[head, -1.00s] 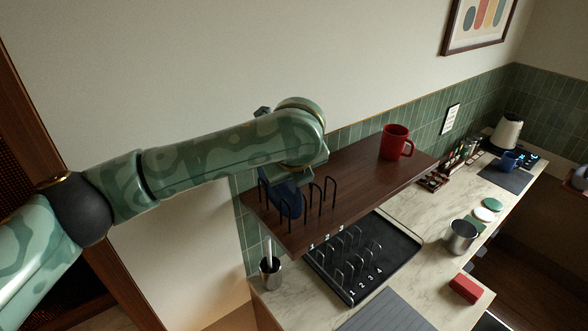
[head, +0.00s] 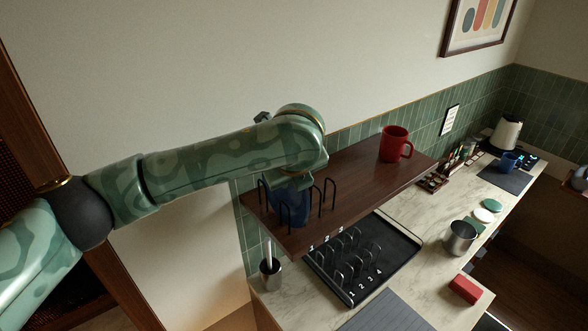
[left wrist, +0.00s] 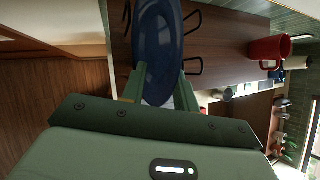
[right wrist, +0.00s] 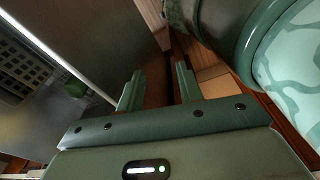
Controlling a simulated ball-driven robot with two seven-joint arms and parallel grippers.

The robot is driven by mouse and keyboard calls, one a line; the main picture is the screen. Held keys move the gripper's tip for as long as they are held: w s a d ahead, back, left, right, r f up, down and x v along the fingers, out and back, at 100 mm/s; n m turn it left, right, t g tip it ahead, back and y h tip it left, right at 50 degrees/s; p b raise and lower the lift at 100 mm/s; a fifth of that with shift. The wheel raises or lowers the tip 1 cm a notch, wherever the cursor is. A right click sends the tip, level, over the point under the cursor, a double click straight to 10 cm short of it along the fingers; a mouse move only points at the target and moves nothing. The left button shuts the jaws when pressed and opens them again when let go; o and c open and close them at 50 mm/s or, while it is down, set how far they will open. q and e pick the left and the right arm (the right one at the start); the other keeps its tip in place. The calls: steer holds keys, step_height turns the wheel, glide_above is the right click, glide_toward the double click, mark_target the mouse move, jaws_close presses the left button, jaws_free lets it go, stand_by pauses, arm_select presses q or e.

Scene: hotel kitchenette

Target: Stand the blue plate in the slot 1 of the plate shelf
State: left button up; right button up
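The blue plate (head: 293,208) is at the left end of the dark wooden plate shelf (head: 345,185), among the black wire hoops at the slot 1 side. In the left wrist view the plate (left wrist: 158,45) is on edge and leaning, with hoops to both sides. My left gripper (left wrist: 160,80) has its fingers spread on either side of the plate's near edge, and they look apart from it. The gripper's arm hides the plate's top in the head view. My right gripper (right wrist: 160,75) is open and empty, away from the shelf.
A red mug (head: 394,144) stands on the shelf's right part. Below is a black rack (head: 385,262) with numbered slots on the marble counter. A metal cup (head: 461,237), a red block (head: 465,288) and a utensil cup (head: 270,272) stand on the counter.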

arm_select(q)
steer(key=b+v, duration=0.1)
steer(key=v, duration=1.5)
